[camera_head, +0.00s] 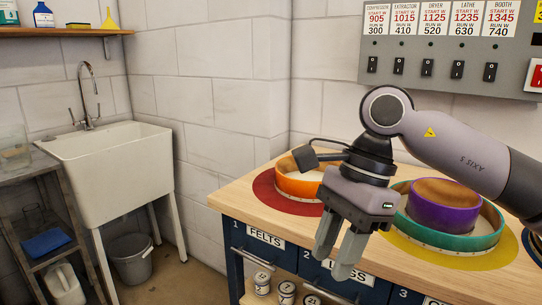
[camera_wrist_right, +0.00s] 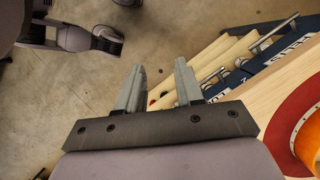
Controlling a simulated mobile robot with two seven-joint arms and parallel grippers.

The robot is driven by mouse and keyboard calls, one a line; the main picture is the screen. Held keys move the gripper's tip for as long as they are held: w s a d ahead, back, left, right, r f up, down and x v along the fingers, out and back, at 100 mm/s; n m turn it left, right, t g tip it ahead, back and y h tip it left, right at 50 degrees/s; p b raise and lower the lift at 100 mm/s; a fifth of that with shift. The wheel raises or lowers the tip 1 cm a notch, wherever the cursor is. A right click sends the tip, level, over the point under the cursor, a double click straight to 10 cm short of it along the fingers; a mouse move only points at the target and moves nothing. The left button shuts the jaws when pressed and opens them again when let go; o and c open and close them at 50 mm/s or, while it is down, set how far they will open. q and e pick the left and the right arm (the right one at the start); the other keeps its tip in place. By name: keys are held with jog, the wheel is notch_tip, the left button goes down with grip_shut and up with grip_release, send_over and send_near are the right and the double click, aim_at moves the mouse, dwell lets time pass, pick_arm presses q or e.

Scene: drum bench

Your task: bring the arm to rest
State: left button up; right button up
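My right arm comes in from the right over the bench. Its gripper (camera_head: 336,258) points down in front of the bench's front edge, over the drawer fronts. The two grey fingers stand apart with nothing between them. The right wrist view also shows the right gripper (camera_wrist_right: 158,82) open and empty, with bare floor and the bench front beyond it. I cannot make out my left gripper in either view.
The wooden bench (camera_head: 238,194) carries an orange ring (camera_head: 298,186) on a red mat (camera_head: 270,192) and a green ring (camera_head: 450,241) on a yellow mat (camera_head: 398,246). A purple drum (camera_head: 440,215) sits inside the green ring. A sink (camera_head: 112,165) and bucket (camera_head: 131,260) stand left.

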jog(key=s+a+m+g+y, duration=0.25)
jog(key=a+m+y, duration=0.25)
jog(key=a+y, duration=0.25)
jog(key=s+a+m+g+y, duration=0.2)
jog(key=s+a+m+y, duration=0.2)
jog(key=a+y, duration=0.3)
jog(key=w+d+f+m+t+h, duration=0.35)
jog(key=d+f+m+t, duration=0.35)
jog(key=m+t, duration=0.8)
jog(key=w+d+f+m+t+h, duration=0.2)
jog(key=w+d+f+m+t, duration=0.6)
jog(key=m, duration=1.2)
jog(key=s+d+f+m+g+h, duration=0.2)
jog(key=s+d+f+m+h, duration=0.15)
jog(key=s+f, duration=0.35)
jog(key=s+d+f+m+g+h, duration=0.2)
jog(key=s+d+f+m+h, duration=0.1)
jog(key=s+f+m, duration=0.4)
jog(key=s+d+f+m+g+h, duration=0.3)
jog(key=s+d+f, duration=0.15)
jog(key=f, duration=0.45)
pick_arm(q)
notch_tip(320, 180, up, 12)
jog(key=a+p, duration=0.1)
jog(key=p, duration=1.3)
jog(key=shift+s+a+y, duration=0.25)
jog(key=shift+s+y, duration=0.05)
pick_arm(e)
notch_tip(320, 180, up, 12)
jog(key=shift+n+t, duration=0.35)
